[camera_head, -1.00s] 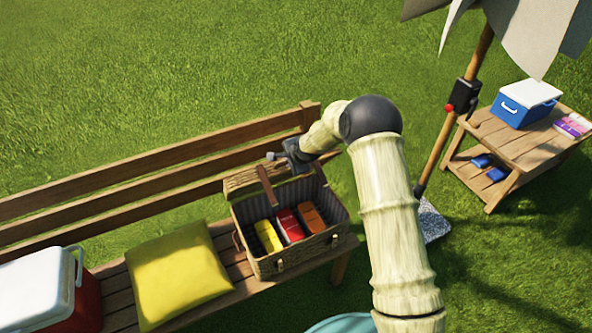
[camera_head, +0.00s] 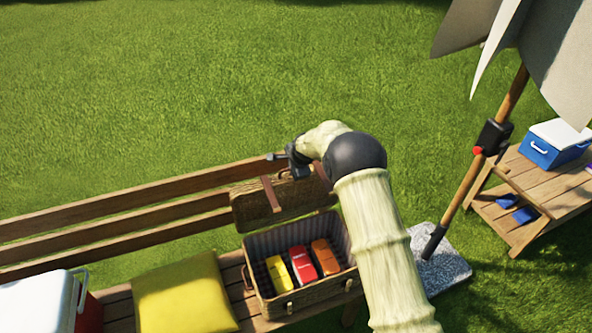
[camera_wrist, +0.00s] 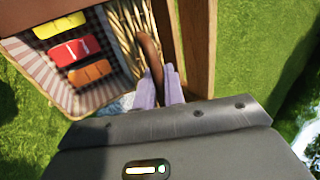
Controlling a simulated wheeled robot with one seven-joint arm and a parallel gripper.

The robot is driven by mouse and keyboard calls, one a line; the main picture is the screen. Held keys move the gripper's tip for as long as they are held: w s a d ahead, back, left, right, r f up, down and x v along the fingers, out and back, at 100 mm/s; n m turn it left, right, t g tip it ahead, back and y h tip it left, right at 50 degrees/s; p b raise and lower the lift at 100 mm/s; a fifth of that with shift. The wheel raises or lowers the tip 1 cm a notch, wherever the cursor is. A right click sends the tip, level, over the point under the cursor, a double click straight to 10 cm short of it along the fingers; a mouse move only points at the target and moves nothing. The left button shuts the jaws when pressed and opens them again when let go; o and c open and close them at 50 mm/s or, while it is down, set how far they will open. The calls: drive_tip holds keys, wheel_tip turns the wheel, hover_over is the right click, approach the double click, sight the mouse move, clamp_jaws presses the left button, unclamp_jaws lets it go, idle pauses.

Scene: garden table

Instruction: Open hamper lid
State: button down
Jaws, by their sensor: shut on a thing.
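The wicker hamper (camera_head: 262,243) stands on the bench seat with its checked lining showing. A yellow item (camera_head: 279,273), a red item (camera_head: 302,264) and an orange item (camera_head: 326,257) lie inside. The lid (camera_head: 248,206) is raised steeply, leaning back toward the bench backrest. Brown straps (camera_head: 270,194) cross it. My gripper (camera_head: 284,172) is at the lid's upper edge. In the wrist view its pale fingers (camera_wrist: 160,88) are shut on a brown strap (camera_wrist: 149,50) on the lid; the exact contact is partly hidden.
The bench backrest (camera_head: 120,200) runs behind the lid. A yellow cushion (camera_head: 185,293) and a red-and-white cooler (camera_head: 35,302) sit to the left. A parasol pole (camera_head: 475,160) and a side table (camera_head: 535,185) with a blue cooler (camera_head: 550,145) stand to the right.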

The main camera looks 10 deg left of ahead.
drive_tip(key=shift+w+d, duration=0.1)
drive_tip(key=shift+d, duration=0.05)
drive_tip(key=c, duration=1.9)
unclamp_jaws()
drive_tip(key=shift+o, duration=1.3)
drive_tip(key=shift+s, duration=0.2)
drive_tip(key=shift+s+r, duration=0.1)
drive_tip(key=b+v, duration=0.3)
drive_tip(key=v, duration=1.4)
drive_tip(key=shift+b, duration=0.35)
drive_tip(key=shift+d, duration=0.1)
